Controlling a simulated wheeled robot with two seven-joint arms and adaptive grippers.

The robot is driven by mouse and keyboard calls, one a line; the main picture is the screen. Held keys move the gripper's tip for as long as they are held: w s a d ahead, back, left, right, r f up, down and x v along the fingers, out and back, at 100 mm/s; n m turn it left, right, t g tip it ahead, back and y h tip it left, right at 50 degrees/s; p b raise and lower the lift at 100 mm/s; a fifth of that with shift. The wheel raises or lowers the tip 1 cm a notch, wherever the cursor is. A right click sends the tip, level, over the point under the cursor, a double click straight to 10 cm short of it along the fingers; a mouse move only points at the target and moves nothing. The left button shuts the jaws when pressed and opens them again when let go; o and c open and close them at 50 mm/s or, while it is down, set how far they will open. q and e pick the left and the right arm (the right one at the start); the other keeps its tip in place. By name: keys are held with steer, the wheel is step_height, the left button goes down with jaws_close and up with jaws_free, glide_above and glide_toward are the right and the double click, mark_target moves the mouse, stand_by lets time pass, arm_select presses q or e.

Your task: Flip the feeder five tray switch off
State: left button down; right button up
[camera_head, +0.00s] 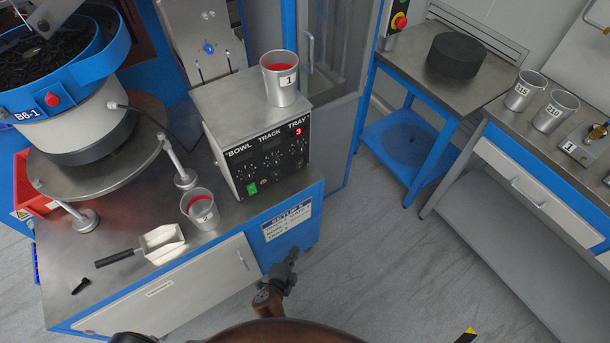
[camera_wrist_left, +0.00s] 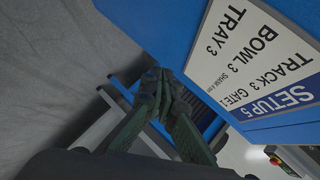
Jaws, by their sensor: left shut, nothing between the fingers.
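The feeder control box (camera_head: 222,165) stands on the steel bench, with a black front panel (camera_head: 270,155) labelled BOWL, TRACK and TRAY. A red digit 3 (camera_head: 298,132) glows under TRAY. A lit green switch (camera_head: 252,188) is at the panel's lower left. The small controls in the TRAY column are too fine to read, so the tray switch's position cannot be told. My left gripper (camera_head: 292,256) is low in front of the blue bench side, below the box. In the left wrist view, its fingers (camera_wrist_left: 157,76) are closed together and empty, beside the SETUP 5 sign (camera_wrist_left: 262,62).
A metal cup marked 1 (camera_head: 280,78) stands on the box; another cup (camera_head: 200,208) and a scoop (camera_head: 160,242) are on the bench. The bowl feeder (camera_head: 75,125) is at left. Other benches (camera_head: 480,85) are at right. Open floor lies between.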

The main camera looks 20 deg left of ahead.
mark_target(302, 162)
arm_select(q)
steer(key=w+r+m+t+y+b, duration=0.1)
steer(key=w+r+t+b, duration=0.1)
steer(key=r, duration=1.1)
steer(key=w+d+r+m+t+y+b, duration=0.1)
steer(key=r+t+b, duration=0.3)
steer(key=r, duration=0.9)
steer(key=shift+w+r+m+t, duration=0.2)
steer(key=shift+w+m+t, duration=0.2)
steer(key=shift+m, duration=0.3)
arm_select(e)
step_height(302, 162, up, 7)
steer(key=w, duration=0.2)
steer(key=shift+w+a, duration=0.25)
steer(key=shift+a, duration=0.1)
steer(key=shift+f, duration=0.1)
